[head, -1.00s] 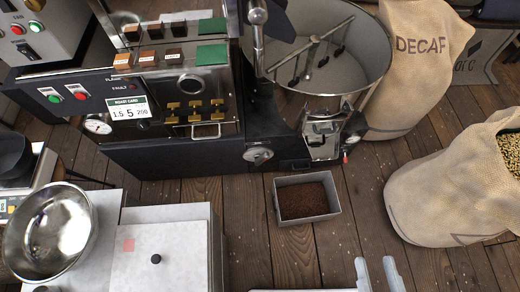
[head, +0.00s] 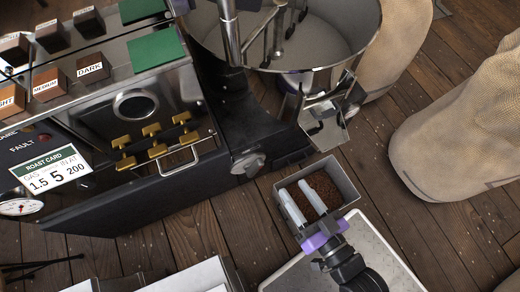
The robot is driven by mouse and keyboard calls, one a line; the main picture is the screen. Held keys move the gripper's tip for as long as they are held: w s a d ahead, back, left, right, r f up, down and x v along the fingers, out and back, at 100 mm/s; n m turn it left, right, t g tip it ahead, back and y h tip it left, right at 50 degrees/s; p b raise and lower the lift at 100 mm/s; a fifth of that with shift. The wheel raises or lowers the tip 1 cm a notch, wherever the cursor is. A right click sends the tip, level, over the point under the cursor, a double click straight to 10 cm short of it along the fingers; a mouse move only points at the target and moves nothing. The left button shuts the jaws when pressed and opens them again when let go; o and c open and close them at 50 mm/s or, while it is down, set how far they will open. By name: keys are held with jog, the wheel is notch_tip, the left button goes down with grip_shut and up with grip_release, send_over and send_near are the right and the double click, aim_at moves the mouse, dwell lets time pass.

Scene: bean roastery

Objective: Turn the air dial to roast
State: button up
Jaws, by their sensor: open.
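The likely air dial is a round silver knob (head: 248,163) low on the front of the black roaster (head: 140,190), at its right end. Its markings are too small to read, so I cannot tell its setting. My gripper (head: 299,186) is open and empty, with two pale fingers pointing up and left. In the picture it is to the right of and below the dial, apart from it. The fingers overlap the metal bin of dark grounds (head: 345,180); their height above it is unclear.
A discharge chute (head: 322,122) hangs below the round cooling pan (head: 335,50), right of the dial. Gold levers (head: 158,150) and a bar handle (head: 180,168) sit to its left. A burlap sack (head: 460,135) stands at right. Wooden floor (head: 200,230) shows below the roaster.

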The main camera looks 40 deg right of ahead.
aim_at(259, 169)
jog(key=w+f+m+h+b, duration=0.1)
jog(key=w+f+b, duration=0.3)
jog(key=f, duration=0.5)
jog(key=w+f+m+t+b, duration=0.1)
jog(key=w+f+b, duration=0.2)
jog(key=f+b, duration=0.5)
jog(key=w+f+m+h+b, duration=0.1)
jog(key=w+f+m+b, duration=0.2)
jog(key=f, duration=0.7)
jog(key=shift+n, duration=0.7)
jog(key=shift+r+b+x, duration=0.2)
jog(key=shift+b+x, duration=1.4)
jog(key=shift+x, duration=2.5)
grip_shut()
